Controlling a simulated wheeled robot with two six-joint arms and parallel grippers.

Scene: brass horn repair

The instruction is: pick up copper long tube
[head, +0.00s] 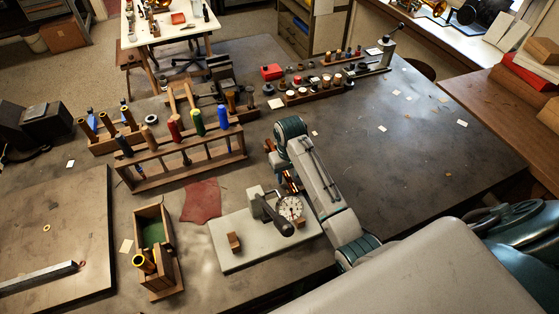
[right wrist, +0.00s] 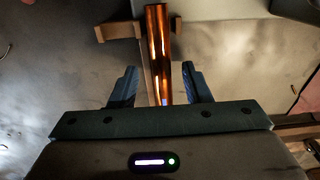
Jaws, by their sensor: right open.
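The copper long tube (right wrist: 156,35) shows in the right wrist view as a shiny orange-brown tube, running upright in the picture beside a wooden support. A small part of the copper tube (head: 292,187) shows in the head view beside my right arm, which hides most of it. My right gripper (right wrist: 158,74) is open, with one blue finger on each side of the tube's near part. Gaps show between the fingers and the tube. In the head view my right gripper (head: 279,164) is mostly hidden under the wrist. My left gripper is not in view.
A grey plate with a dial gauge (head: 290,208) stands close to my right arm. A wooden rack with colored-handled tools (head: 190,160) and a wooden box (head: 153,235) are to the left. Small jars (head: 325,82) line the back. The bench at right (head: 430,140) is mostly clear.

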